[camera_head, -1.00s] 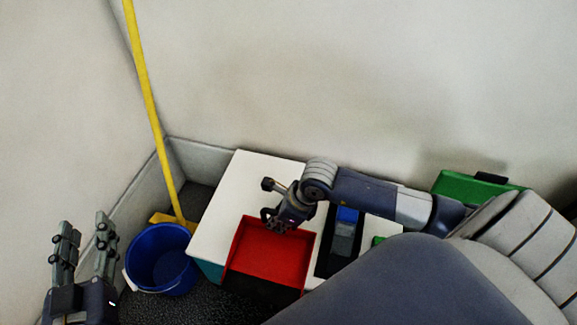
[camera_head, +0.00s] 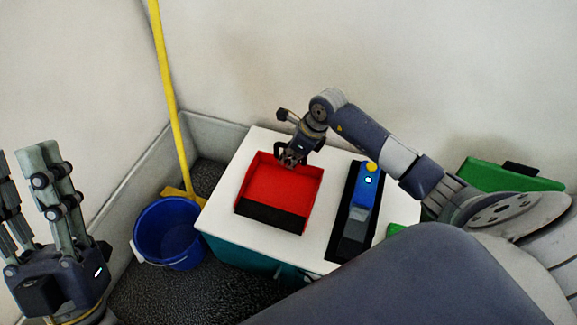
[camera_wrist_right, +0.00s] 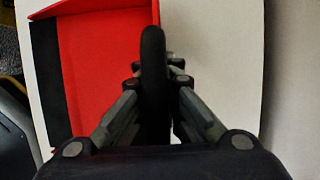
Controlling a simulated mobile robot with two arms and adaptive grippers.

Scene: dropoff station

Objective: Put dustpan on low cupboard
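The red dustpan (camera_head: 283,187) with a black front lip lies over the white top of the low cupboard (camera_head: 228,217). It also shows in the right wrist view (camera_wrist_right: 105,60). My right gripper (camera_head: 292,158) is at the dustpan's back edge. In the right wrist view its fingers (camera_wrist_right: 155,85) are closed around the dustpan's black handle, which runs up between them. Whether the pan rests fully flat on the top is hard to tell. My left gripper (camera_head: 25,190) is at the far left, open and empty, away from the cupboard.
A black tray (camera_head: 345,245) with a blue and grey bottle-like item (camera_head: 364,193) stands right of the dustpan. A blue bucket (camera_head: 168,236) and a yellow broom pole (camera_head: 167,90) stand left of the cupboard. A green case (camera_head: 500,177) is at the right. Walls close off the back.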

